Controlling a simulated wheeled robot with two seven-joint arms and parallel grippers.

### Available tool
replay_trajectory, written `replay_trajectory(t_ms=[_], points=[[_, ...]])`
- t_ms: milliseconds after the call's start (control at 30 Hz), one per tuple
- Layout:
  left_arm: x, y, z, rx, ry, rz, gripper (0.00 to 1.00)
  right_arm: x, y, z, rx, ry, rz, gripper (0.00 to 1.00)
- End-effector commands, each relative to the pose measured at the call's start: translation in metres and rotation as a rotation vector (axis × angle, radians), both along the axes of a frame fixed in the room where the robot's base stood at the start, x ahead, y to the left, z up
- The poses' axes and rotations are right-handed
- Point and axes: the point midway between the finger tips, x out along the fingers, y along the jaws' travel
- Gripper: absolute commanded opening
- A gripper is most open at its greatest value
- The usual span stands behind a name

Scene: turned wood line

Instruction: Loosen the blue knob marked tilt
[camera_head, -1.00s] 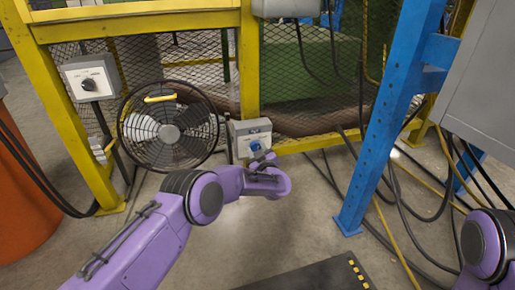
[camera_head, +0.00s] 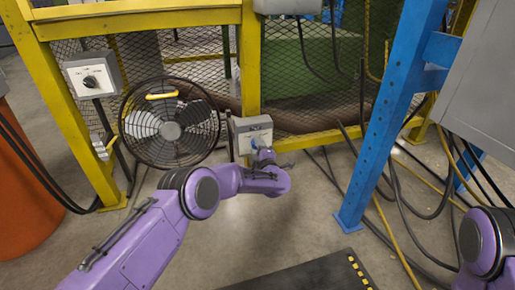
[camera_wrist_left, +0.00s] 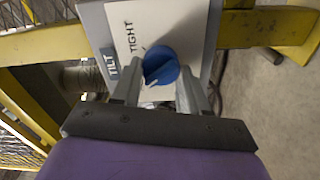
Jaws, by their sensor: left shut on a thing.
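The blue knob (camera_wrist_left: 160,66) sits on a grey box with a pale face plate (camera_wrist_left: 135,22) marked TILT and TIGHT in the left wrist view. My left gripper (camera_wrist_left: 160,82) is shut on the knob, with one finger on each side of it. The knob's white pointer line faces down and to the left in that view, away from the word TIGHT. In the head view the grey box (camera_head: 252,124) is fixed to a yellow post, and my left gripper (camera_head: 264,158) reaches up to it, hiding much of the knob. My right gripper is out of view.
A black fan (camera_head: 170,125) stands left of the box. A second grey box with a black knob (camera_head: 90,82) is on the left yellow post. A blue post (camera_head: 385,125) stands at right, with loose cables (camera_head: 400,210) on the floor. The floor in front is mostly clear.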

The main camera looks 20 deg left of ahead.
Motion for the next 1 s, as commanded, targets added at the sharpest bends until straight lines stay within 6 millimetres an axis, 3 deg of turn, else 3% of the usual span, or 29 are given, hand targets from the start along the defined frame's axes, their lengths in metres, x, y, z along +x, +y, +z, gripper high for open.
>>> replay_trajectory(t_ms=[300,867,900,967,1000], points=[[-0.0003,-0.0021,-0.0015,-0.107,-0.070,-0.005,0.13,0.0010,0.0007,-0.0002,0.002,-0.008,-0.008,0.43],[-0.0002,-0.0026,-0.0014,-0.133,-0.087,-0.006,0.13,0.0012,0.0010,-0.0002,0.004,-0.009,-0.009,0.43],[-0.0002,-0.0026,-0.0014,-0.133,-0.087,-0.006,0.47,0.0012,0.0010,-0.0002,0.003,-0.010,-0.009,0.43],[-0.0001,-0.0023,-0.0013,-0.133,-0.087,-0.005,0.66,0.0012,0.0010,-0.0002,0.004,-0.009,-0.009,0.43],[-0.0003,-0.0018,-0.0013,-0.133,-0.087,-0.004,0.69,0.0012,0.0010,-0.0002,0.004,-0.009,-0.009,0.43]])
